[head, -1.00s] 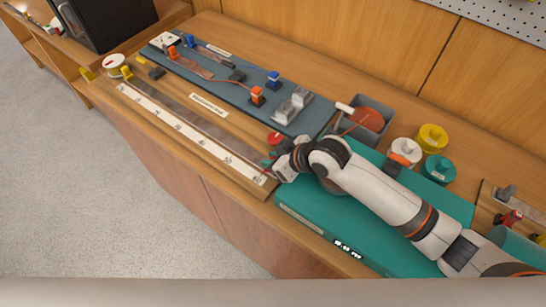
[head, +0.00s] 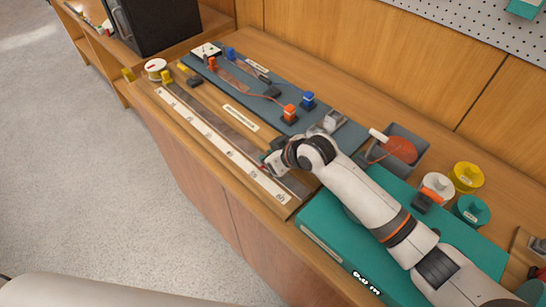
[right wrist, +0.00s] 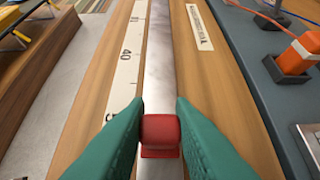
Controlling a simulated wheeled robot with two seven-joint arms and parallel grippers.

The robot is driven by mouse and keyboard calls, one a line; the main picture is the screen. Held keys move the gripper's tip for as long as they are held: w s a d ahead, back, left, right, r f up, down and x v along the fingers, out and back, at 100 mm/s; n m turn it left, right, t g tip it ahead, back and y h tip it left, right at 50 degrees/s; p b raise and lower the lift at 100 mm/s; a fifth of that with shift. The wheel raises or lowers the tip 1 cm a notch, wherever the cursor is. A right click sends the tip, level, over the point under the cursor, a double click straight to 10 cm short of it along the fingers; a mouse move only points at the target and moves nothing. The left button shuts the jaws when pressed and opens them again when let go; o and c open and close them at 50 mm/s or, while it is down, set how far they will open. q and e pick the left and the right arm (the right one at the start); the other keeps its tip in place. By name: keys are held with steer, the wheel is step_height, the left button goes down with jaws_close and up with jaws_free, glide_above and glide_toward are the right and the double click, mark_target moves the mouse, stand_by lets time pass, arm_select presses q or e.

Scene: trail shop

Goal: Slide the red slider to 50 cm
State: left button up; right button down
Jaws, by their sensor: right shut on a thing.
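The red slider (right wrist: 161,133) sits on a grey metal rail (right wrist: 160,60) between the teal fingertips of my right gripper (right wrist: 160,130). The fingers are shut on its sides. A white scale strip (right wrist: 125,60) runs left of the rail, with a 40 mark beyond the slider. A digit 5 shows nearer, partly covered by the left finger, roughly level with the slider or just beyond it; the exact reading is hidden. In the head view my right gripper (head: 272,164) is over the near-right part of the rail (head: 215,118). My left gripper is not in view.
A blue-grey board (head: 275,118) with orange and blue terminals lies right of the rail. A teal case (head: 320,240) is under my right arm. A grey bin (head: 412,140) and several coloured spools stand behind. The rail beyond the slider looks clear.

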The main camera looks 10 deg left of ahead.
steer(key=c, duration=1.2)
jaws_free()
steer(key=shift+c, duration=0.2)
steer(key=b+v, duration=0.1)
steer(key=v, duration=1.1)
steer(key=shift+f, duration=0.1)
